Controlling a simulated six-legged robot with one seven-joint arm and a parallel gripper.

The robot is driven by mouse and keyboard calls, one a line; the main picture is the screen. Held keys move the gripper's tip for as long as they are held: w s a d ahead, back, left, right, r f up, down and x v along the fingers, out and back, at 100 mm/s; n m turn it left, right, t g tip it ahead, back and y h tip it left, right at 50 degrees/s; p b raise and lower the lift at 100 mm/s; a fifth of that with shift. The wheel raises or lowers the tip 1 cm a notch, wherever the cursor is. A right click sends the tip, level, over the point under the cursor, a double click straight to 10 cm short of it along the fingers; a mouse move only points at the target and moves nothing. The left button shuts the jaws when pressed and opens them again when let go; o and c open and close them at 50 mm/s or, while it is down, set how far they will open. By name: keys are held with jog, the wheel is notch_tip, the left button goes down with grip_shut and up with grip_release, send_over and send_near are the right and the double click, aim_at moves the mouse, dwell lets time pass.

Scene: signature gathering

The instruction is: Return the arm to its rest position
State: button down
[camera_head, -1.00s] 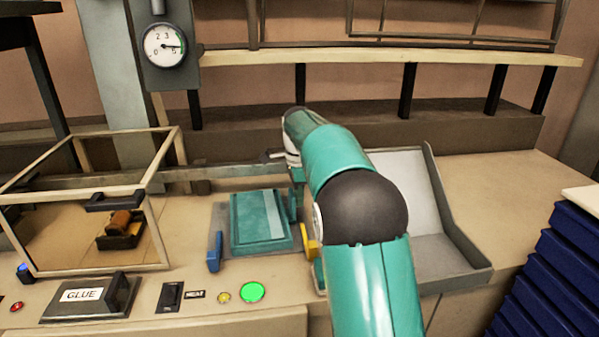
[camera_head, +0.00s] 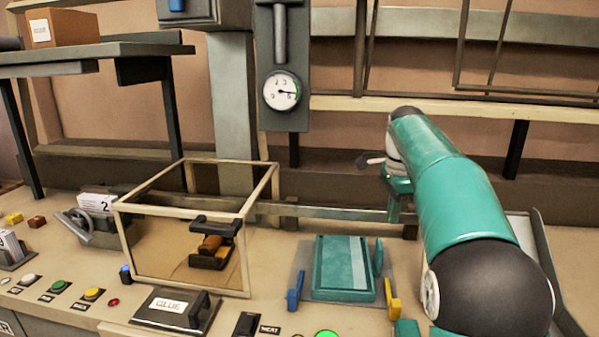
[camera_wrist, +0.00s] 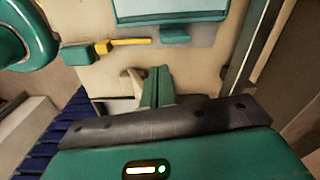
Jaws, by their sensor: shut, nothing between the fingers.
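My teal arm (camera_head: 450,195) reaches in from the right of the head view, bent at a dark round joint. My gripper (camera_head: 394,212) hangs at its far end, above and behind the teal book-like block (camera_head: 342,270). In the wrist view my gripper (camera_wrist: 158,73) has its green fingers together, with nothing between them. The block shows at the top of that view, beyond the fingertips and apart from them.
A glass-sided frame box (camera_head: 262,195) stands left of the block, with a GLUE panel (camera_head: 170,308) in front. A blue tab (camera_head: 295,290) and yellow tab (camera_head: 392,298) flank the block. A pressure gauge (camera_head: 282,91) hangs behind. A grey tray (camera_head: 545,265) lies right, partly behind my arm.

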jog(key=s+a+n+t, duration=0.1)
jog(key=s+a+n, duration=0.3)
jog(key=s, duration=0.5)
jog(key=s+a+n+t, duration=0.2)
jog(key=s+n, duration=0.3)
jog(key=s, duration=0.4)
jog(key=s+a+f+n+t, duration=0.2)
jog(key=s+f+n, duration=0.6)
jog(key=s, duration=0.6)
jog(key=shift+s+a+f+n, duration=0.35)
jog(key=shift+a+f, duration=0.3)
jog(key=shift+f, duration=0.3)
